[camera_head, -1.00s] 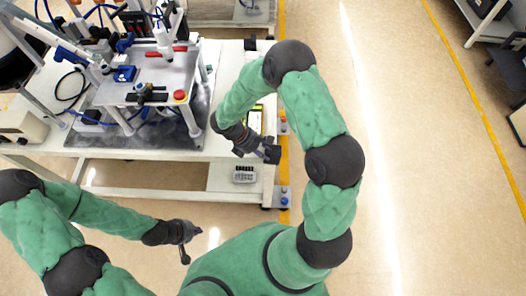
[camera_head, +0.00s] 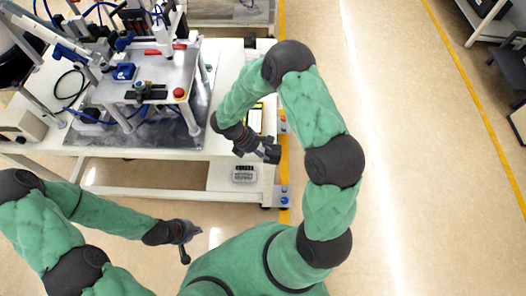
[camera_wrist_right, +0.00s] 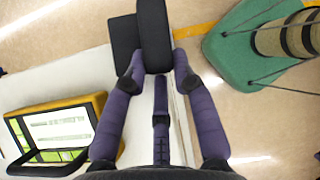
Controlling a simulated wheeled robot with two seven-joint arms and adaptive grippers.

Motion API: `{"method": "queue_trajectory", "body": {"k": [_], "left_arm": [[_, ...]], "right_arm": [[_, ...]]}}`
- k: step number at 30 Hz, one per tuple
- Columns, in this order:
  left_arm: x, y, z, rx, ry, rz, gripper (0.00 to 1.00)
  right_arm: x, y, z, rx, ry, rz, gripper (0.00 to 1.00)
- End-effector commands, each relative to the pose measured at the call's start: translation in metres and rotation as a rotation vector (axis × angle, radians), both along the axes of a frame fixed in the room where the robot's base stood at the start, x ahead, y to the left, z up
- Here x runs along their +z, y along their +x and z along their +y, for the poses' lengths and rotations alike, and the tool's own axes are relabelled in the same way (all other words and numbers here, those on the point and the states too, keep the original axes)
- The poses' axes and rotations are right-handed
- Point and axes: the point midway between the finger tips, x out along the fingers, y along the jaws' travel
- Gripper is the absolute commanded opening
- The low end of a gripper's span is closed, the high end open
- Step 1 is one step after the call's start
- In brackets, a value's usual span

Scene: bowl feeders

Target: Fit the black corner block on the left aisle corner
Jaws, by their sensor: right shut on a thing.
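In the right wrist view a black block (camera_wrist_right: 154,36) sits between the fingertips of my right gripper (camera_wrist_right: 152,72), which is shut on it. A dark flat face shows just left of it; I cannot tell whether it is part of the same block. In the head view my right gripper (camera_head: 268,153) is at the near right corner of the white table (camera_head: 228,125), by the aisle. Whether the block touches the corner is unclear. Another black block (camera_head: 250,43) is on the table's far right corner. My left gripper (camera_head: 184,252) hangs low in front of the table, seemingly empty.
A yellow-framed device with a screen (camera_wrist_right: 56,133) lies on the table beside my right gripper. A metal fixture plate (camera_head: 155,88) with a red button (camera_head: 179,93) stands on the table. The aisle floor (camera_head: 410,150) is clear.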

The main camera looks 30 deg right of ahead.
Motion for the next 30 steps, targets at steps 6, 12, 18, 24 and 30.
{"method": "queue_trajectory", "body": {"k": [6, 12, 18, 24, 30], "left_arm": [[-0.0016, 0.0001, 0.0000, 0.000, 0.000, 0.000, 0.00], [-0.0018, 0.0000, 0.0000, 0.000, 0.000, 0.000, 0.00], [-0.0018, 0.0000, 0.0000, 0.000, 0.000, 0.000, 0.00], [-0.0016, 0.0001, 0.0000, 0.000, 0.000, 0.000, 0.00], [-0.0014, 0.0002, 0.0000, 0.000, 0.000, 0.000, 0.00]], "right_arm": [[-0.0049, 0.0001, 0.0008, 0.002, 0.006, -0.002, 0.00], [-0.0059, -0.0007, 0.0010, 0.002, 0.007, 0.000, 0.00], [-0.0062, -0.0017, 0.0009, 0.002, 0.005, 0.002, 0.55], [-0.0050, -0.0015, 0.0008, 0.001, 0.004, 0.002, 0.55], [-0.0032, -0.0006, 0.0011, 0.002, 0.004, 0.001, 0.55]]}}
